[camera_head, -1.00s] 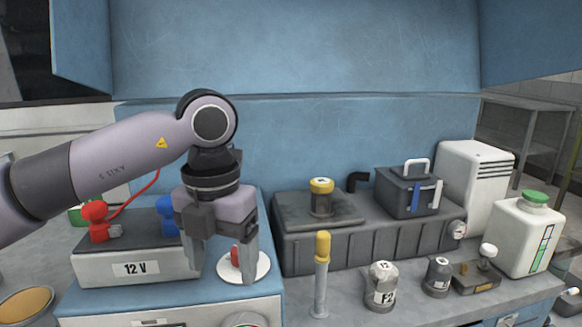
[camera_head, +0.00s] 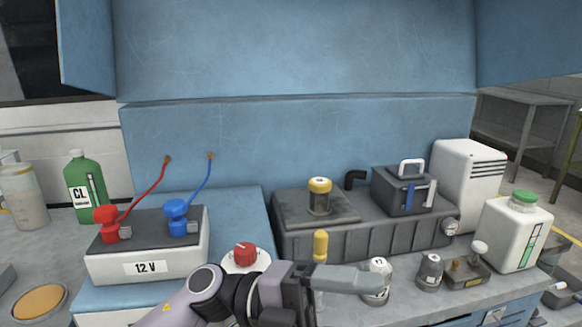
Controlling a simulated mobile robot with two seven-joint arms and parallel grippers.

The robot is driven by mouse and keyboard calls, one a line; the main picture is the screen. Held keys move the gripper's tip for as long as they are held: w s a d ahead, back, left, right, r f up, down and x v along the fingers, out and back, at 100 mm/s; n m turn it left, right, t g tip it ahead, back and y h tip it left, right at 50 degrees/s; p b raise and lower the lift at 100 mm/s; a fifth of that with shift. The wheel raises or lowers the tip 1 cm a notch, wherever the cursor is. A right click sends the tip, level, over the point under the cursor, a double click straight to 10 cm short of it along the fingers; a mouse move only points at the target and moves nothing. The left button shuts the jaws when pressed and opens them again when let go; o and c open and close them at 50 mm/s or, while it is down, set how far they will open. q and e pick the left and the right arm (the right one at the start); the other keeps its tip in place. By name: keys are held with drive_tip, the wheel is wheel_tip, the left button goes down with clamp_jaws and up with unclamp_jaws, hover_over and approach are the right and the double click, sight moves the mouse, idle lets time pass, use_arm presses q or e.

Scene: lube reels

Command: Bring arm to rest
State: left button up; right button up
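My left arm comes in low at the bottom of the view. Its gripper (camera_head: 355,279) points right, with one grey finger in front of the yellow-topped post (camera_head: 320,245) and reaching the labelled grey canister (camera_head: 378,267). The other finger is not clearly seen, so I cannot tell the opening. I see nothing held. The red knob (camera_head: 245,253) on a white disc stands just above my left wrist, apparently apart from it. My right gripper is out of view.
A 12 V battery (camera_head: 150,265) with red and blue clamps (camera_head: 182,217) is at left, a green CL bottle (camera_head: 85,187) behind. A dark ribbed tank (camera_head: 375,241) with a yellow-capped fitting (camera_head: 319,197) and a toolbox-like unit (camera_head: 404,190) fills the middle. A white green-capped jug (camera_head: 511,237) stands right.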

use_arm(q)
drive_tip(key=w+a+f+n+t+y+p, duration=0.2)
drive_tip(key=w+a+f+n+t+y, duration=0.35)
drive_tip(key=n+t, duration=0.75)
drive_tip(key=w+a+f+n+t+y+p, duration=0.1)
drive_tip(key=w+a+f+n+t+y, duration=0.2)
drive_tip(key=a+f+n+t, duration=0.95)
drive_tip(key=s+a+f+n+g+y+p, duration=0.1)
drive_tip(key=s+a+f+n+g+y, duration=0.3)
drive_tip(key=s+f, duration=0.3)
drive_tip(key=s+a+f+n+g+y+p, duration=0.1)
drive_tip(key=s+a+f+n+g+y, duration=0.3)
drive_tip(key=s+a+f+n, duration=0.1)
drive_tip(key=s+f+n, duration=0.1)
drive_tip(key=s+f, duration=0.1)
drive_tip(key=s, duration=0.1)
drive_tip(key=shift+a, duration=0.25)
